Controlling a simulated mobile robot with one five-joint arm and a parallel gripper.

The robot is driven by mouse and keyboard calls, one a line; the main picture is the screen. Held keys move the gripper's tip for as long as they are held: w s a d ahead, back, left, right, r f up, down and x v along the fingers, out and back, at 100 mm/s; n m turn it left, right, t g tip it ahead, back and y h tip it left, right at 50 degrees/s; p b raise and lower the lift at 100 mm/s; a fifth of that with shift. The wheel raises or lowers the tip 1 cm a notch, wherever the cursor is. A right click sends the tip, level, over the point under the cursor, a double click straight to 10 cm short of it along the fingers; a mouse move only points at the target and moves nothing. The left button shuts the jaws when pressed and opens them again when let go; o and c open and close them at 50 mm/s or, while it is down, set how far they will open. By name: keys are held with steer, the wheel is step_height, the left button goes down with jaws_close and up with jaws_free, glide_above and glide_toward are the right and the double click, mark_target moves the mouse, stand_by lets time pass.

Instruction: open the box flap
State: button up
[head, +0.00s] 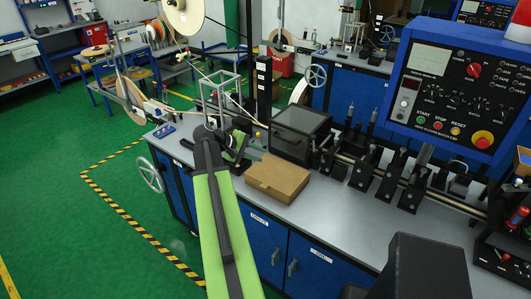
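A brown cardboard box (277,177) sits on the grey worktop near its front edge, in the middle of the head view. Its top looks flat and closed; the flap's edge is too small to make out. My green and black arm reaches up from the bottom of the view, left of the box. My gripper (240,150) appears small and dark beyond the arm's elbow, up and left of the box and apart from it. The arm's joint partly hides it, and its fingers cannot be made out.
A dark, clear-topped machine housing (300,133) stands just behind the box. A row of black rail-mounted fixtures (367,168) lies to the right. A blue control panel (460,90) rises at the right. Bare worktop (330,215) lies right of the box.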

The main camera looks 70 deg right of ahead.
steer(key=p+v, duration=0.6)
steer(key=v, duration=0.7)
steer(key=shift+w+r, duration=0.1)
